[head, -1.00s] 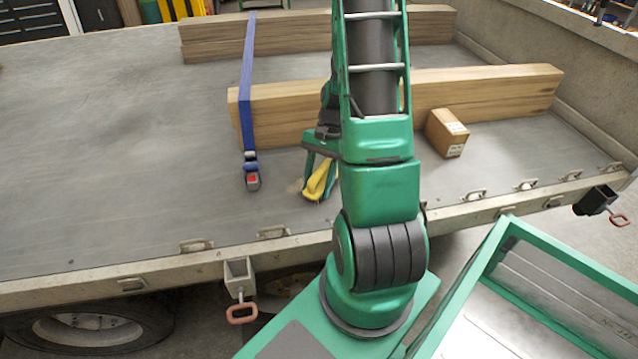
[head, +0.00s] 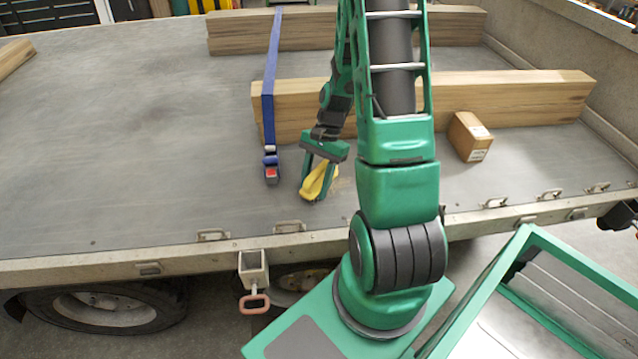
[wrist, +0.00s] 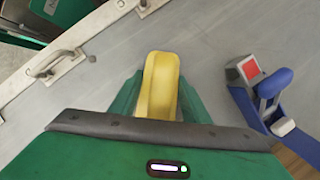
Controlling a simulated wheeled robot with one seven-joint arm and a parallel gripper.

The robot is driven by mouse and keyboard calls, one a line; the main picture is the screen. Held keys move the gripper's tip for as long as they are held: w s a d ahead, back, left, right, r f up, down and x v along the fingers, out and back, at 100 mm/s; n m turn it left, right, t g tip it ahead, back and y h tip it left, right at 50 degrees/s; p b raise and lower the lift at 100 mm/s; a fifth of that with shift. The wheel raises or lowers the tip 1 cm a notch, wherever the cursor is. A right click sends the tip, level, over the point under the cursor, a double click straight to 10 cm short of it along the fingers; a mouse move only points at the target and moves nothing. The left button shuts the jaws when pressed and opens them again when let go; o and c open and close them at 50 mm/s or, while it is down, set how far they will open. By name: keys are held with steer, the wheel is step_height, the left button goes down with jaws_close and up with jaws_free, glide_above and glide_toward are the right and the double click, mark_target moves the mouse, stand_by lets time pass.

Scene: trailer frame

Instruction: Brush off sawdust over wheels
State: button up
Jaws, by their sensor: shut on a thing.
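My gripper (head: 315,178) is shut on a yellow brush-like tool (head: 318,182), low over the trailer deck near its front edge. In the wrist view the yellow tool (wrist: 160,88) sticks out between the two green fingers (wrist: 158,95). Its bristles are hidden, and I cannot tell if it touches the deck. Below the deck edge is a trailer wheel (head: 105,308); a second wheel (head: 302,279) is mostly hidden.
A blue strap with a red-buttoned buckle (head: 271,174) lies left of my gripper; the buckle is close in the wrist view (wrist: 249,68). A long timber beam (head: 520,98) lies behind, with a cardboard box (head: 470,137) before it. Metal tie-down loops (head: 213,236) line the edge.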

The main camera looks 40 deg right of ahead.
mark_target(322, 177)
steer(key=shift+w+a, duration=0.7)
steer(key=shift+a, duration=0.35)
steer(key=shift+w+a, duration=0.65)
steer(key=shift+a, duration=0.35)
steer(key=shift+w+d+f, duration=0.1)
steer(key=shift+w+d, duration=0.75)
steer(key=shift+w, duration=0.3)
steer(key=shift+s+d, duration=0.55)
steer(key=shift+d, duration=0.25)
steer(key=shift+s+d, duration=0.5)
steer(key=shift+d, duration=0.3)
steer(key=shift+s+d+f, duration=0.1)
steer(key=shift+s+d, duration=0.5)
steer(key=shift+d, duration=0.25)
steer(key=shift+s+d, duration=0.55)
steer(key=shift+d, duration=0.25)
steer(key=shift+s+d, duration=0.7)
steer(key=shift+d, duration=0.35)
steer(key=shift+s+d, duration=0.7)
steer(key=shift+d, duration=0.3)
steer(key=shift+s+d, duration=0.7)
steer(key=shift+d, duration=0.35)
steer(key=shift+a, duration=0.1)
